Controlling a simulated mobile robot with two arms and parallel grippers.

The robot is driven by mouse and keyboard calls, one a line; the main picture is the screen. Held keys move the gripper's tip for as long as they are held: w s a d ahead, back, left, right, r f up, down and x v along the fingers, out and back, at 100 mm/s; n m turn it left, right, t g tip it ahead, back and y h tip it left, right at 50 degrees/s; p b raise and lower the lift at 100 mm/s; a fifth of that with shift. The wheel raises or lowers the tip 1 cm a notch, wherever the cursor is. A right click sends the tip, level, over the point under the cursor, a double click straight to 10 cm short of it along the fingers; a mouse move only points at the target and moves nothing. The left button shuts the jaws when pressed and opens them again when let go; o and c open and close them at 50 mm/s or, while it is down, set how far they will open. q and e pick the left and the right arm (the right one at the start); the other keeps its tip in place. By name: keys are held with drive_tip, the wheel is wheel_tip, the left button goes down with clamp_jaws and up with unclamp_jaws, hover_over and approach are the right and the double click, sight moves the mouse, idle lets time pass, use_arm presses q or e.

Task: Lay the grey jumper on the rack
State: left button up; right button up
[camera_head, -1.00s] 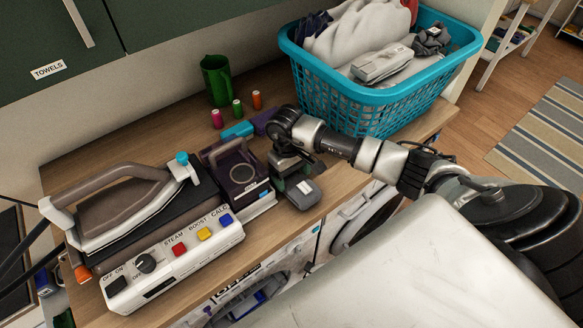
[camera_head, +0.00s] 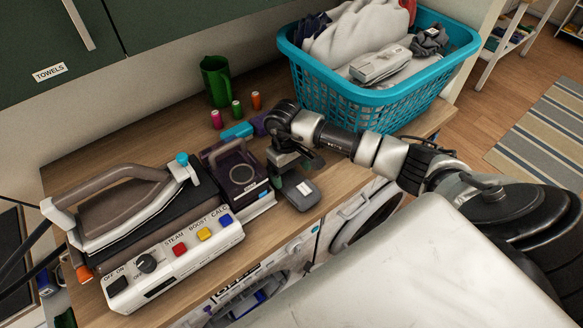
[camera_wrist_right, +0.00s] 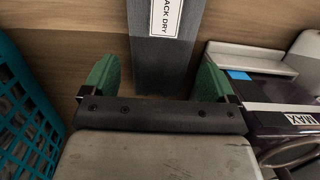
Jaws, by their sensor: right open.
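A dark grey folded item, which looks like the jumper (camera_head: 300,193), lies at the counter's front edge. In the right wrist view the grey jumper (camera_wrist_right: 165,70) carries a white label, partly cut off, ending in "ACK DRY". My right gripper (camera_head: 276,172) is beside it, over the counter. In the wrist view its green fingers (camera_wrist_right: 156,72) are spread apart, one on each side of the jumper's near end, with gaps visible. My left gripper is not in view. No drying rack can be clearly made out.
A turquoise laundry basket (camera_head: 365,108) with clothes stands at the counter's back right. An iron (camera_head: 125,205) on a white steam station (camera_head: 180,262) fills the left. A green mug (camera_head: 216,82) and thread spools stand behind. A white shelf unit (camera_head: 497,45) is at upper right.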

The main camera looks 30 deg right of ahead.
wheel_tip(320, 180, up, 10)
drive_tip(key=w+p, duration=0.1)
drive_tip(key=p, duration=0.1)
drive_tip(key=shift+w, duration=0.25)
idle(0.3)
